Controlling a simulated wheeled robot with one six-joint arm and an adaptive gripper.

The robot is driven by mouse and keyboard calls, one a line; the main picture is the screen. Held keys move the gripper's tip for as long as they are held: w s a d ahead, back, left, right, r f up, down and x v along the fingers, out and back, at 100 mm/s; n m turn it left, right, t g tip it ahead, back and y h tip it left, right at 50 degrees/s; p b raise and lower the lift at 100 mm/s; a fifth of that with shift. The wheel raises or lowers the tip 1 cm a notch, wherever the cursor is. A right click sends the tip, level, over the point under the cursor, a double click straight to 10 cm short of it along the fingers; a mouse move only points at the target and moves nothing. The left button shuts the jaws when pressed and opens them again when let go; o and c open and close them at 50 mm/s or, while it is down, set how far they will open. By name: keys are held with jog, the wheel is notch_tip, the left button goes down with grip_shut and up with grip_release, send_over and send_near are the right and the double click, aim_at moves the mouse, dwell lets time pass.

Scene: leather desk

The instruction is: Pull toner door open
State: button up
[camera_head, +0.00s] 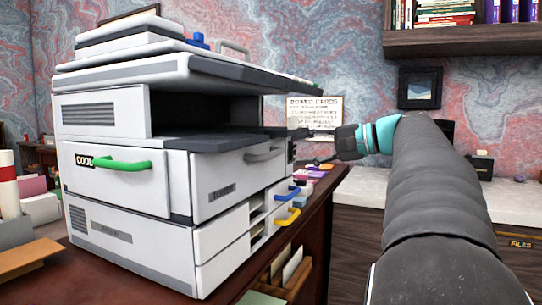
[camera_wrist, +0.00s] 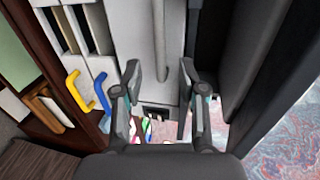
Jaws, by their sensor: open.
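A large white printer (camera_head: 120,110) stands on a dark red-brown desk. The toner door (camera_head: 235,185) is its right-hand panel, with a small dark label and a grey bar handle (camera_head: 264,154) near the top. The door looks shut. My gripper (camera_head: 312,162) is beside the printer, just right of that handle, with open, empty jaws. In the wrist view the grey handle (camera_wrist: 160,45) runs up the picture between the fingertips of my gripper (camera_wrist: 158,70). I cannot tell the exact gap, but the fingers do not appear to grip the handle.
A green handle (camera_head: 122,163) is on the printer's left face. Blue (camera_head: 288,194) and yellow (camera_head: 288,217) handles sit below the toner door. Colourful small items (camera_head: 318,170) lie on the desk behind the printer. A white counter (camera_head: 365,190) stands behind my arm.

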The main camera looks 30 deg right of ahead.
aim_at(275, 154)
jog(key=x, duration=0.8)
jog(key=shift+w+a, duration=0.15)
jog(key=shift+w, duration=0.05)
jog(key=shift+c, duration=0.2)
grip_shut()
